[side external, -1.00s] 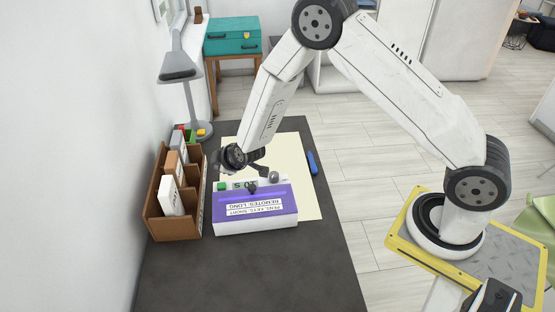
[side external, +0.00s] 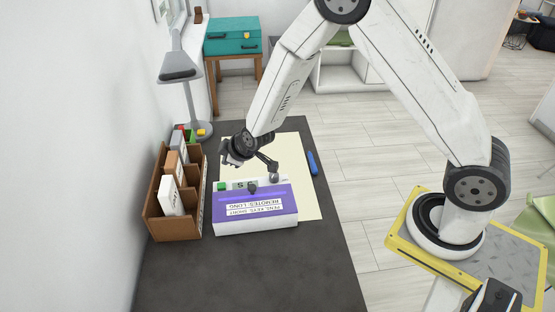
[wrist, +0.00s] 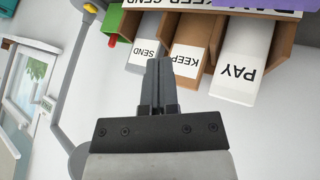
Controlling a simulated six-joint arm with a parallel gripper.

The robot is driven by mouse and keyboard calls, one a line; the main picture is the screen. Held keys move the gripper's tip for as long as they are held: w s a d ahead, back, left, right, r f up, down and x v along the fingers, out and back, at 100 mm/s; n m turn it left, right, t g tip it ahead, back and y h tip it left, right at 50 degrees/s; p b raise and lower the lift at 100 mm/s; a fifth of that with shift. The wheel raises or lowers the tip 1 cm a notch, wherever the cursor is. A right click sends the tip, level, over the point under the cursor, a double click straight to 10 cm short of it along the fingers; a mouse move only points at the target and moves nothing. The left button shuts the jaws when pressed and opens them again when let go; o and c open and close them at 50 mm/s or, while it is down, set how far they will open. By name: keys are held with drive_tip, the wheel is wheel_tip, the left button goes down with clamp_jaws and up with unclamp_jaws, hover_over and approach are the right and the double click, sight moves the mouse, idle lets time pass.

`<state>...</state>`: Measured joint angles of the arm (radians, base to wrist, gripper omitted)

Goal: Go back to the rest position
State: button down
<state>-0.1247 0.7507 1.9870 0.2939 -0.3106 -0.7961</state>
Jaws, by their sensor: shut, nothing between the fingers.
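My gripper (side external: 230,155) is at the end of the white arm, above the far part of the dark desk (side external: 250,270), behind the purple-topped box and to the right of the brown organiser (side external: 172,229). In the wrist view my gripper (wrist: 159,64) has its two fingers together with nothing between them. The organiser's slots, labelled SEND, KEEP (wrist: 188,61) and PAY (wrist: 238,70), show behind the fingertips in that view.
The purple-and-white box (side external: 256,226) stands on the desk, close to my gripper. A cream mat (side external: 290,150) lies under the arm with a blue item (side external: 312,163) at its right edge. A grey lamp (side external: 185,75) stands behind the organiser. The desk's front is clear.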

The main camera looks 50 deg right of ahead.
drive_tip(key=s+d+r+m+g, duration=0.1)
drive_tip(key=s+r+m, duration=0.1)
drive_tip(key=s, duration=0.5)
drive_tip(key=s+d+r+m+g, duration=0.2)
drive_tip(key=s+r, duration=0.2)
drive_tip(key=s, duration=0.4)
drive_tip(key=s+d+r+m+g, duration=0.1)
drive_tip(key=s+r+m+g, duration=0.1)
drive_tip(key=s, duration=0.6)
wheel_tip(320, 180, up, 2)
drive_tip(key=shift+d+m, duration=0.4)
drive_tip(key=shift+m, duration=0.1)
